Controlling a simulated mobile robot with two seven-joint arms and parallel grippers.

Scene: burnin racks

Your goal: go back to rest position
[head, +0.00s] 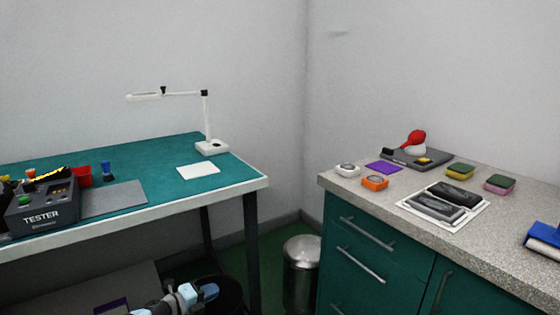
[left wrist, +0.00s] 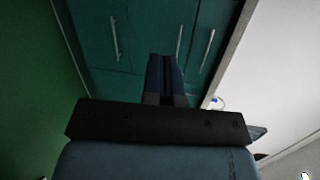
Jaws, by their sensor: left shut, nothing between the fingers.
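My left gripper (head: 208,290) is low at the bottom edge of the head view, beside the teal workbench and well below its top. In the left wrist view its two dark fingers (left wrist: 164,78) are together with nothing between them. Teal cabinet doors with long handles show beyond the fingers. My right gripper is in neither view.
The speckled counter (head: 380,207) at right holds a white tray (head: 408,206) and sponges. A metal bin (head: 301,275) stands between them.

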